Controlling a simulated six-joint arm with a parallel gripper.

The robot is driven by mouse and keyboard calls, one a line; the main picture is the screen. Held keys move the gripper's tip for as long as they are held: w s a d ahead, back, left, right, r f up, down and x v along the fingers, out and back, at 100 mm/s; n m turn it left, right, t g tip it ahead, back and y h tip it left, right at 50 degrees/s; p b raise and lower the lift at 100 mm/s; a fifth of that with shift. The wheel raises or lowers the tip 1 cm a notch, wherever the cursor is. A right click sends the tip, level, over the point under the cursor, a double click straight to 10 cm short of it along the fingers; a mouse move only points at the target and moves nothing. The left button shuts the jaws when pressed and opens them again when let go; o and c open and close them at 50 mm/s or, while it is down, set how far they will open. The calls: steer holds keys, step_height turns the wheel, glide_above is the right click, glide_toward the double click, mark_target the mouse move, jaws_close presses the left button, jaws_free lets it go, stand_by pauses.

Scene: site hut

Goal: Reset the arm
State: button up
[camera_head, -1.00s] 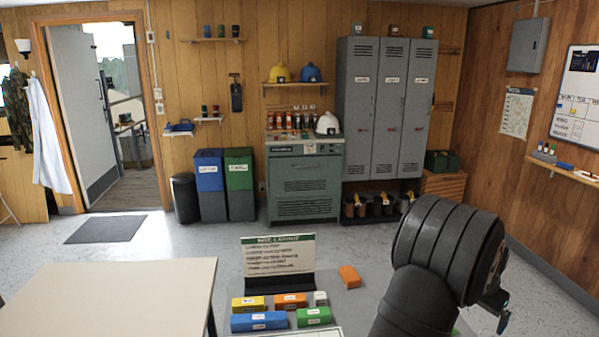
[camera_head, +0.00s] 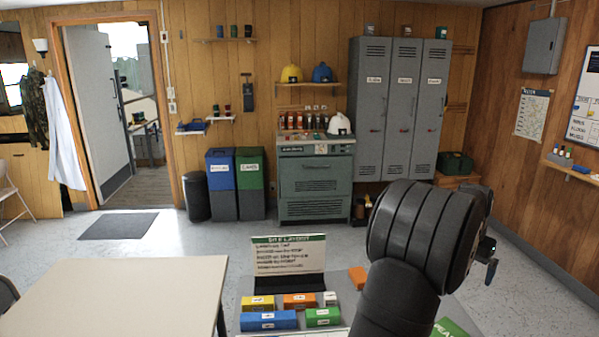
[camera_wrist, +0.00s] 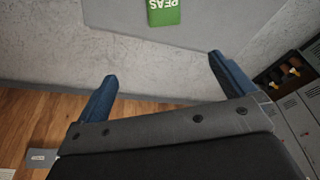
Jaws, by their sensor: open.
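My arm rises at the lower right of the head view, its dark ribbed wrist hiding part of the grey work table (camera_head: 345,300). My gripper (camera_head: 489,262) shows only in part there, off the wrist's right side. In the wrist view my gripper (camera_wrist: 162,66) has its two blue-grey fingers wide apart with nothing between them. A green block (camera_wrist: 164,12) lettered "PEAS" lies on a grey surface beyond the fingers, clear of them. It also shows at the bottom of the head view (camera_head: 452,328), partly cut off.
A site layout sign (camera_head: 289,254) stands on the table behind yellow, orange, blue, green and white blocks. An orange block (camera_head: 357,278) lies apart, close to my arm. A cream table (camera_head: 120,300) is at left. Lockers (camera_head: 398,110) stand at the back; the floor between is open.

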steer(key=w+a+n, duration=0.1)
steer(key=w+a, duration=0.4)
steer(key=w, duration=0.1)
steer(key=shift+a, duration=0.4)
